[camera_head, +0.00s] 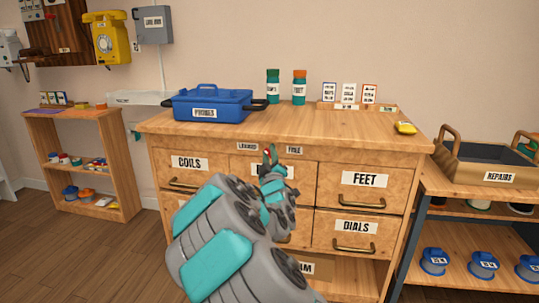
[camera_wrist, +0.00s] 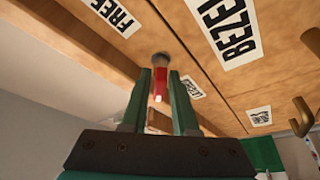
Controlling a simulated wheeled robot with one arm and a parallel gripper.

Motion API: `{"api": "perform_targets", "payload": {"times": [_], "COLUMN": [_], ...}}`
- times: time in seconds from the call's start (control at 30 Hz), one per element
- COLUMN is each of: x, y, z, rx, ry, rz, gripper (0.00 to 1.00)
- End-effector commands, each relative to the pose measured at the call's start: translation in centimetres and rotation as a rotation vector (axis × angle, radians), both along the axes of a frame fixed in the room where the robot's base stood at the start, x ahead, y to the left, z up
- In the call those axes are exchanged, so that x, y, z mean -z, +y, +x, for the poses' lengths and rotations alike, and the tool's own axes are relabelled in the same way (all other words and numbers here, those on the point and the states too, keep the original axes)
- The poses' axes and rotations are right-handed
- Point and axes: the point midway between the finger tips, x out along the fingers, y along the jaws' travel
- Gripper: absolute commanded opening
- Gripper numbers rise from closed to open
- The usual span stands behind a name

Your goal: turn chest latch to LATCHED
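The wooden chest (camera_head: 300,146) stands in the middle, with small LATCHED (camera_head: 247,146) and FREE (camera_head: 294,150) labels below its top edge. The chest latch has a red handle (camera_wrist: 159,84) under a round grey pivot, seen in the wrist view. The FREE label (camera_wrist: 113,17) also shows in the wrist view.
A blue case (camera_head: 212,105), two bottles, small cards and a yellow item (camera_head: 405,128) are on the chest top. Drawers with protruding handles, such as FEET (camera_head: 365,180), lie below. A REPAIRS tray (camera_head: 487,174) is at the right, and a low shelf (camera_head: 85,125) is at the left.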

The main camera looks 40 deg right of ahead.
Motion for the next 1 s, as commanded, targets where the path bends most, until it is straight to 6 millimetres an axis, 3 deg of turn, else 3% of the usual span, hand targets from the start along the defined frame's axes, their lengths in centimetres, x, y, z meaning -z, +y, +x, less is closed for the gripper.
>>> {"api": "perform_targets", "payload": {"times": [0.17, 0.5, 1.0], "x": [0.3, 2.1, 2.1], "y": [0.7, 3.1, 4.1], "z": [-0.9, -4.7, -6.3], "rx": [-0.001, -0.001, -0.001], "ry": [-0.001, -0.003, 0.0], "rz": [-0.001, -0.003, -0.001], "gripper": [0.28, 0.28, 0.28]}}
